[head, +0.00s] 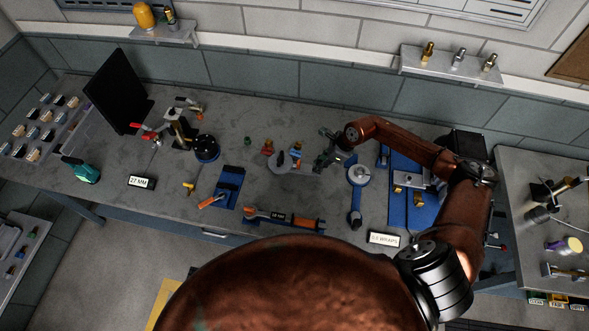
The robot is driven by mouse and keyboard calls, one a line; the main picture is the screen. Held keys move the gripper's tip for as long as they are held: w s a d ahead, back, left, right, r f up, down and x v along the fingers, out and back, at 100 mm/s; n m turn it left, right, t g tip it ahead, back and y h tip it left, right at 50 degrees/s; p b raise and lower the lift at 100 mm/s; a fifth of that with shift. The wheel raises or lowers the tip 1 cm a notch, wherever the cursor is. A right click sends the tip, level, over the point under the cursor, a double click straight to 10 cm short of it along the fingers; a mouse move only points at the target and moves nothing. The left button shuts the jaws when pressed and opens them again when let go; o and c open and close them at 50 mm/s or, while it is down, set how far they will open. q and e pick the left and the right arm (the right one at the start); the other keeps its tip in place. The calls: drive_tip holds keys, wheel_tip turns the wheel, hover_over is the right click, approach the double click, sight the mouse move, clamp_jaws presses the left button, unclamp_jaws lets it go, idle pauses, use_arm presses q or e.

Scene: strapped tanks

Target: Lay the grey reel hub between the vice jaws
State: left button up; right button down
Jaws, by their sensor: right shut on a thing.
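My right gripper (328,155) reaches in from the right, over the middle of the bench. It is shut on a small dark-grey thing, probably the grey reel hub; the fingers hide most of it and its outline is unclear. Just left of the gripper is a pale grey forked piece (283,166) with small brass and blue-red fittings (297,152) beside it. I cannot tell whether this piece is the vice. Farther left stands a dark metal device (180,130) with red levers, which may be the vice; its jaws are too small to make out. My left gripper is out of view.
A pale disc (358,174) lies close to the right gripper, on a blue strip. A blue mat (425,212) with metal parts is to the right. Orange-handled tools (285,218) lie along the front. A black panel (115,92) stands at the left.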

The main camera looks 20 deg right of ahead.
drive_tip(key=shift+r+p, duration=0.35)
drive_tip(key=shift+r, duration=0.5)
drive_tip(key=shift+r, duration=0.1)
drive_tip(key=shift+r+p, duration=1.85)
drive_tip(key=shift+r, duration=2.1)
drive_tip(key=shift+a+f, duration=0.1)
